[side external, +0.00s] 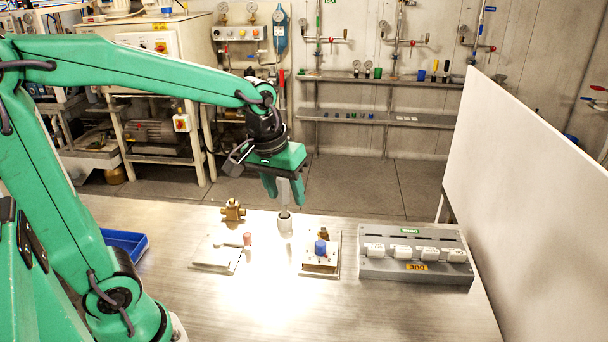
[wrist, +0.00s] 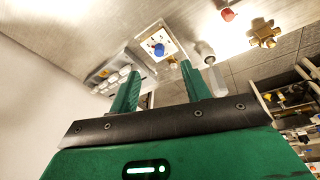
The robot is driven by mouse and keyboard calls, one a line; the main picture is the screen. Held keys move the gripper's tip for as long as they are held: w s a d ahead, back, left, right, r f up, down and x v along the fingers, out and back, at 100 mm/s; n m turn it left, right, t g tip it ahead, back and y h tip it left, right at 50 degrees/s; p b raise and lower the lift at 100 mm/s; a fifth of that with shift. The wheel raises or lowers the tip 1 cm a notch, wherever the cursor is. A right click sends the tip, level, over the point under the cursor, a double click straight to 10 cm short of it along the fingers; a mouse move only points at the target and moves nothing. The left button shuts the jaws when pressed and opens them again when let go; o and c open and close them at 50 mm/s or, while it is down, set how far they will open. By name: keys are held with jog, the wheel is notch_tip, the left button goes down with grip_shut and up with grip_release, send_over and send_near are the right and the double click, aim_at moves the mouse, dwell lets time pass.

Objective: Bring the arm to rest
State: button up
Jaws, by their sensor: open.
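My arm reaches over the bench (side external: 210,300) from the left. My gripper (side external: 283,197) points down above a small pale cylinder (side external: 285,225) with a dark top. The green fingers are spread apart in the wrist view (wrist: 158,75), with no object visible between them. A pale grey piece (wrist: 216,80) shows beside one finger; I cannot tell what it is. The cylinder also shows in the wrist view (wrist: 207,51), outside the fingers and seemingly apart from them.
A blue-knobbed plate (side external: 318,268), a grey rack (side external: 375,270) with several white blocks, a brass fitting (side external: 233,210), a red cylinder (side external: 248,239) and a pale plate (side external: 210,262) stand on the bench. A blue tray (side external: 125,241) lies left. A white panel (side external: 535,190) bounds the right.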

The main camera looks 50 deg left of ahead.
jog(key=s+r+m+t, duration=0.2)
jog(key=s+m, duration=0.2)
jog(key=s, duration=0.7)
jog(key=shift+s+d+r+m+t, duration=0.2)
jog(key=shift+m+t, duration=0.1)
jog(key=shift+t, duration=0.1)
